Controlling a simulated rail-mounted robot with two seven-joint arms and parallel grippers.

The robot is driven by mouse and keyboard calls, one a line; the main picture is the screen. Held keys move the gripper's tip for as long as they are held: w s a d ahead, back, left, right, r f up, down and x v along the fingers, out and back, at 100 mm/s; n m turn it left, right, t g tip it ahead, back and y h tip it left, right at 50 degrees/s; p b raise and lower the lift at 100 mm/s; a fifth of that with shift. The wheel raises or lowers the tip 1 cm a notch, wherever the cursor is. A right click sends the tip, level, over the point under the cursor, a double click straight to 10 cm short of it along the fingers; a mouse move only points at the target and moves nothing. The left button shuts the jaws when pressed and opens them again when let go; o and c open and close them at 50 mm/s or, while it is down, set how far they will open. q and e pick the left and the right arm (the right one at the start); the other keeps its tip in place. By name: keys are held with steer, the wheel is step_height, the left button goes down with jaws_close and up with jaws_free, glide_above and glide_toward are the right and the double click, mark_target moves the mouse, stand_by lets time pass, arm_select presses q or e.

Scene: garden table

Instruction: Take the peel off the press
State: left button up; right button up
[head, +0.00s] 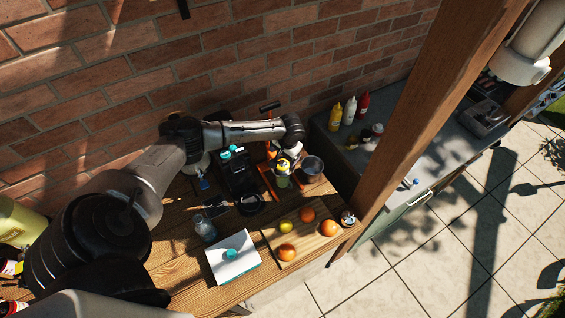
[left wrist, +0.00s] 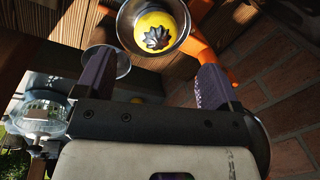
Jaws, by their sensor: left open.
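The press (head: 268,183) has an orange frame and stands near the wall, beneath my left gripper (head: 285,158). In the left wrist view, a metal cup (left wrist: 126,22) holds a yellow round piece (left wrist: 156,20) with a dark fluted centre. I cannot tell whether the yellow is the peel or part of the press. My left gripper (left wrist: 155,80) is open, its two dark purple fingers wide apart. Nothing is between the fingertips; the cup lies beyond them. The orange frame (left wrist: 197,45) shows beside the cup. My right gripper is out of view.
A clear round vessel (left wrist: 122,65) is close to one finger. A dark pot (head: 313,165) stands right of the press. A cutting board (head: 268,234) holds oranges and a lemon. A white box (head: 232,258) and a bottle (head: 205,228) stand in front; the brick wall (head: 240,60) is behind.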

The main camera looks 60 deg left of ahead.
mark_target(283, 161)
arm_select(q)
steer(key=shift+f, duration=0.65)
step_height(283, 161, down, 3)
steer(key=shift+w+a+f+p, duration=0.1)
steer(key=shift+a+p, duration=0.05)
steer(key=shift+p, duration=0.45)
steer(key=shift+a+f, duration=0.15)
steer(key=shift+f, duration=0.45)
steer(key=shift+c, duration=0.5)
steer(key=shift+c, duration=0.8)
steer(key=c, duration=0.8)
steer(key=shift+c, duration=0.2)
steer(key=shift+r, duration=0.15)
